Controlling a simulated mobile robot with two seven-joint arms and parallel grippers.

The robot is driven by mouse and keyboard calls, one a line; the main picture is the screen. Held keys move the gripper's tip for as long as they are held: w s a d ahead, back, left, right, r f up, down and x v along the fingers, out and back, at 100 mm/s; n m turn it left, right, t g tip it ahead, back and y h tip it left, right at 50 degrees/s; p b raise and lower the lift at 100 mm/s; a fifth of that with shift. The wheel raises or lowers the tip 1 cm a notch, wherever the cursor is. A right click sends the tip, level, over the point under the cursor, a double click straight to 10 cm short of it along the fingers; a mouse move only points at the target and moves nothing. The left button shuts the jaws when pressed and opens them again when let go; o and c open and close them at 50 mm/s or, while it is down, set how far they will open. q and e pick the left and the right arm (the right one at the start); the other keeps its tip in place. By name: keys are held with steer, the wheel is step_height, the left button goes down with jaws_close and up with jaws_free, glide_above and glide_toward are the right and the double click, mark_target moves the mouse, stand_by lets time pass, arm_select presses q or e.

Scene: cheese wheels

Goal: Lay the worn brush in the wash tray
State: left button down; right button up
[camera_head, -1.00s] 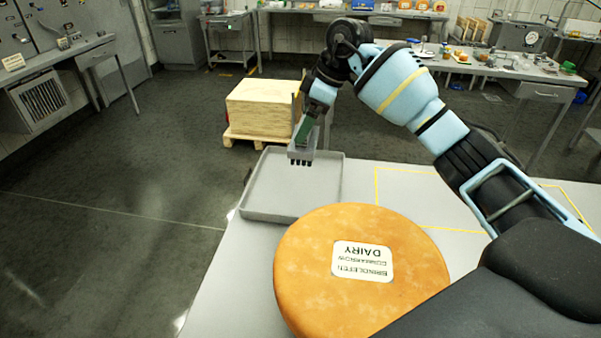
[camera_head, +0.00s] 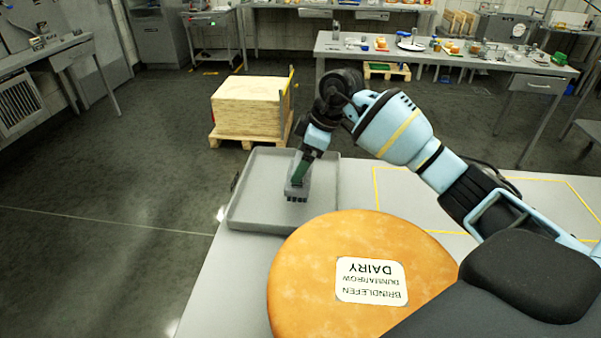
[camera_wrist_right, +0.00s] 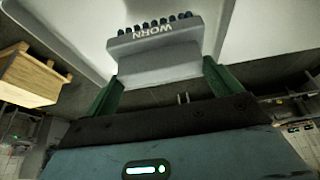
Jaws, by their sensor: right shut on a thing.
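The grey brush (camera_head: 297,190), with dark bristles, is in my right gripper (camera_head: 302,171), over the right part of the wash tray. In the right wrist view the brush (camera_wrist_right: 155,48) reads "WORN", and the green fingers of the right gripper (camera_wrist_right: 160,78) are shut on its two sides. The bristles point down in the head view. I cannot tell whether they touch the tray floor. The grey wash tray (camera_head: 256,185) has low walls and lies at the table's far left corner. My left gripper is not in view.
A large orange cheese wheel (camera_head: 310,285) labelled "Brindlefen Dairy" lies in front of the tray, close to its near wall. A yellow outline marks bare table (camera_head: 420,205) to the right. A wooden block on a pallet (camera_head: 250,105) stands on the floor beyond.

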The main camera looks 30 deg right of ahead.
steer(key=shift+f, duration=2)
steer(key=o, duration=0.6)
steer(key=shift+f, duration=0.1)
steer(key=v, duration=1.2)
steer(key=shift+p, duration=0.35)
